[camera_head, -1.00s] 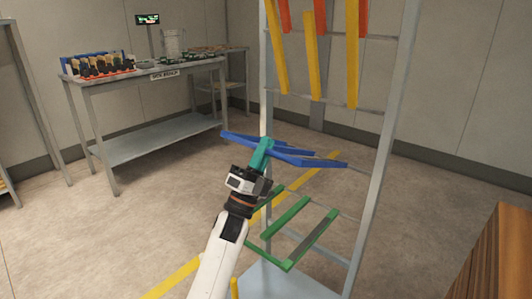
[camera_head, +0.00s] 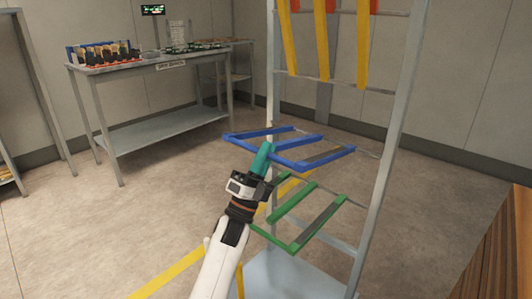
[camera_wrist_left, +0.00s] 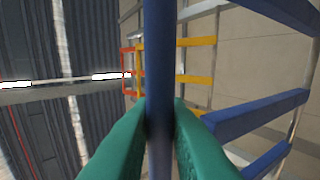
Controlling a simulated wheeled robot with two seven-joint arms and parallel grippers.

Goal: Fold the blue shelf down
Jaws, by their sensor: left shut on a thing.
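The blue shelf (camera_head: 303,138) is a frame of blue bars on the grey rack. In the head view it lies close to level, above the green shelf. My left gripper (camera_head: 264,150) has teal fingers and is shut on the blue shelf's front bar, near its middle. In the left wrist view the teal fingertips (camera_wrist_left: 161,112) press on both sides of the blue bar (camera_wrist_left: 159,60), and blue side bars (camera_wrist_left: 255,115) run off to the right. My right gripper is in neither view.
The green shelf (camera_head: 293,246) is folded down just below. Yellow shelf bars (camera_head: 362,45) hang upright above. The rack's grey post (camera_head: 384,165) stands to the right. A workbench (camera_head: 155,63) with parts stands at back left. A wooden surface (camera_head: 503,250) is at lower right.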

